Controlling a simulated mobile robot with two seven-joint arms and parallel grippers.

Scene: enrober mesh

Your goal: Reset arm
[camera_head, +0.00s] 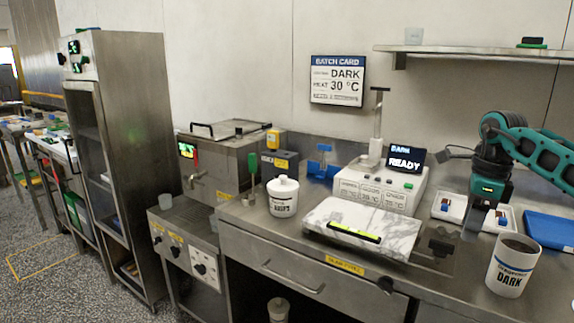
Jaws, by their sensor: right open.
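My right arm, teal and dark grey, comes in from the right edge. Its gripper (480,222) points down over the right part of the steel counter (462,285). The jaws are open and I see nothing held in them. They are in front of a white tray (450,207) with small items, and behind and left of a white DARK mug (510,268) with dark contents. Whether the fingers touch anything below is hard to tell. My left gripper is not in view.
A marble slab (340,212) lies left of the gripper, before a white machine (380,188) whose screen (404,159) reads READY. A blue tray (552,231) lies at right. A white lidded pot (283,200) stands farther left. A shelf (480,53) hangs above.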

